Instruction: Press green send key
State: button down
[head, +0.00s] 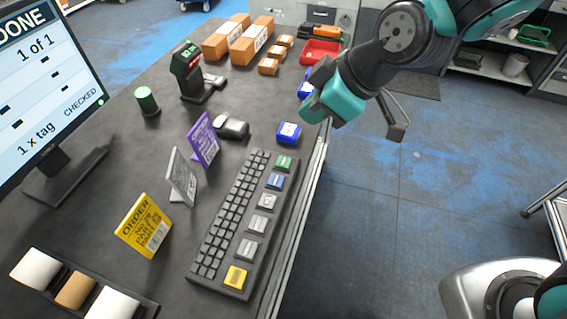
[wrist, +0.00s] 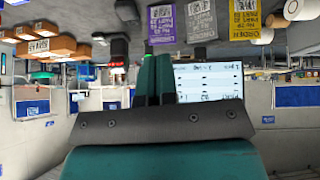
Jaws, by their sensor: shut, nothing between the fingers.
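The green key (head: 284,163) is at the far end of the column of large keys on the right side of the black keyboard (head: 226,222). My gripper (head: 313,108) is up and to the right of the green key in the head view, beyond the keyboard and apart from it. In the wrist view my gripper (wrist: 157,75) shows two teal fingers together, shut and empty. The green key cannot be made out in the wrist view. The monitor (head: 45,90) reads "DONE", "1 of 1", "1 x tag" and "CHECKED".
Purple (head: 204,140), grey (head: 182,178) and yellow (head: 145,225) order cards stand left of the keyboard. A blue box (head: 289,133) sits just beyond it. A dark scanner (head: 190,72), orange boxes (head: 248,40) and a red tray (head: 320,52) are farther back.

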aim_at(283, 163)
jog(key=w+a+f+n+t, duration=0.2)
jog(key=w+a+f+n, duration=0.2)
jog(key=f, duration=0.5)
jog(key=w+n, duration=0.1)
jog(key=w, duration=0.1)
jog(key=shift+w+a+y+b, duration=0.35)
jog(key=shift+y, duration=0.05)
jog(key=shift+f, duration=0.1)
notch_tip(283, 163, down, 8)
jog(key=b, duration=0.5)
jog(key=shift+b, duration=0.35)
jog(key=shift+f, duration=0.25)
dwell(0.6)
jog(key=shift+f+b, duration=0.45)
jog(key=shift+b, duration=0.35)
